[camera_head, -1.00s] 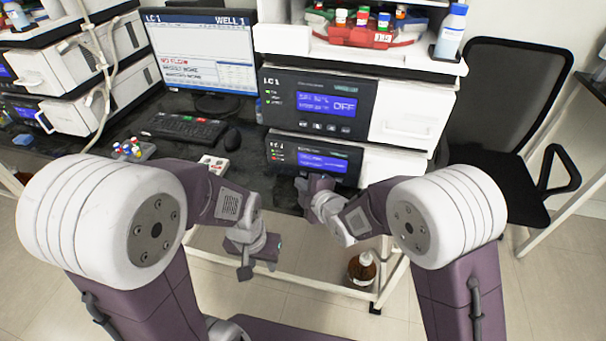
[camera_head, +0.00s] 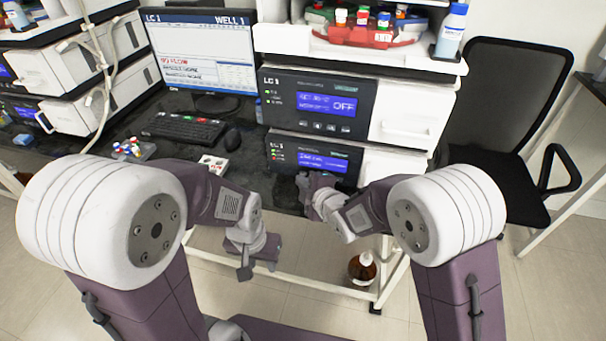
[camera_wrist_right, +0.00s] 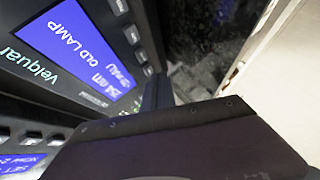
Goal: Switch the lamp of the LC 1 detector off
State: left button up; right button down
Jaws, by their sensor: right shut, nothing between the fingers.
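The LC 1 stack stands right of the monitor. Its lower module, the detector (camera_head: 318,157), has a lit blue display; the right wrist view shows this display (camera_wrist_right: 80,45) reading "OLD LAMP" and "254 nm". A row of small buttons (camera_wrist_right: 141,55) runs beside that display. My right gripper (camera_head: 303,183) is shut and empty, low in front of the detector. In the right wrist view its fingers (camera_wrist_right: 157,92) are close to the end of the button row; I cannot tell whether they touch. My left gripper (camera_head: 247,268) hangs lower, away from the stack; its jaw opening is unclear.
The module above (camera_head: 318,102) shows "OFF". A keyboard (camera_head: 184,127), mouse (camera_head: 232,139) and white block (camera_head: 213,164) lie on the dark bench left of the stack. A brown bottle (camera_head: 362,268) stands below. A chair (camera_head: 505,120) is at the right.

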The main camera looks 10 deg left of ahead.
jog(key=shift+w, duration=0.4)
dwell(0.4)
dwell(0.4)
jog(key=shift+s+b, duration=0.3)
jog(key=shift+s, duration=0.55)
jog(key=shift+s, duration=0.25)
jog(key=s+b, duration=0.1)
jog(key=s, duration=0.3)
jog(key=shift+s+a, duration=0.1)
jog(key=shift+s, duration=0.15)
